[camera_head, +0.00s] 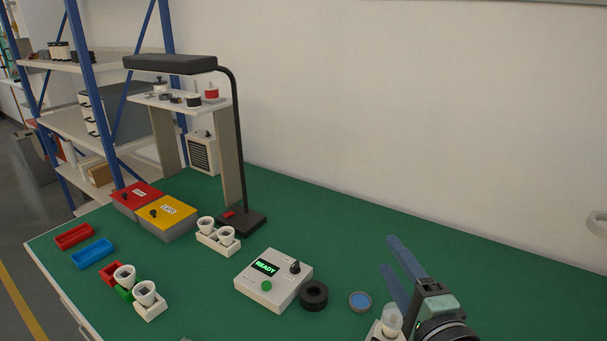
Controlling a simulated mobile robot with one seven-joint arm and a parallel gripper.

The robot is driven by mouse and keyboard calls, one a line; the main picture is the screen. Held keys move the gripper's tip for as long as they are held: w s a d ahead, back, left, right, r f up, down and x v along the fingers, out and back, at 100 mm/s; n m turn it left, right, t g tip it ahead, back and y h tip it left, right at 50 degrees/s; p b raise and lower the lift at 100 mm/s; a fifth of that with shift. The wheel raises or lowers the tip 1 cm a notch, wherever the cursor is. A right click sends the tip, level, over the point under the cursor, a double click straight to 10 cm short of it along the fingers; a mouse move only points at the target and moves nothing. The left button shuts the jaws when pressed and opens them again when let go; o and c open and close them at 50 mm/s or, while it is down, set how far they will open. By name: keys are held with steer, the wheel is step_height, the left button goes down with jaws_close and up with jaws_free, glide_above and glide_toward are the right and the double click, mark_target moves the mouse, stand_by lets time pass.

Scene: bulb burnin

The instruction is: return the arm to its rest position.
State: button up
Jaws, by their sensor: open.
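My gripper (394,267) shows at the lower right above the green table. Its two blue fingers point up and to the left, apart from each other, with nothing between them. The dark wrist of my arm (445,325) runs off the bottom edge. A small white holder with a pale bulb (391,320) stands just left of the wrist, partly cut off by the frame edge. I cannot tell how far the wrist is from it.
The green table (340,225) is clear behind the gripper. A white box reading READY (272,279), a black ring (314,295) and a blue-topped disc (360,302) are left of it. A black lamp (242,150), lidded boxes (168,216) and bulb holders (218,240) stand farther left.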

steer(key=s+a+r+n+t+h+p, duration=0.1)
steer(key=a+r+n+t, duration=0.2)
steer(key=r, duration=0.6)
steer(key=s+a+r+n+p, duration=0.1)
steer(key=a+r+n, duration=0.25)
steer(key=r, duration=0.45)
steer(key=s+a+r+n+t+h+p, duration=0.15)
steer(key=r+n, duration=0.25)
steer(key=r, duration=0.5)
steer(key=s+a+r+n+t+p, duration=0.1)
steer(key=s+a+r+n+t, duration=0.1)
steer(key=s+r, duration=0.3)
steer(key=s+a+r+n+t, duration=0.3)
steer(key=s+r, duration=0.3)
steer(key=r, duration=0.5)
steer(key=shift+a+r+n+t+p, duration=0.35)
steer(key=shift+a+n, duration=0.2)
steer(key=shift+n, duration=0.2)
steer(key=shift+f, duration=0.1)
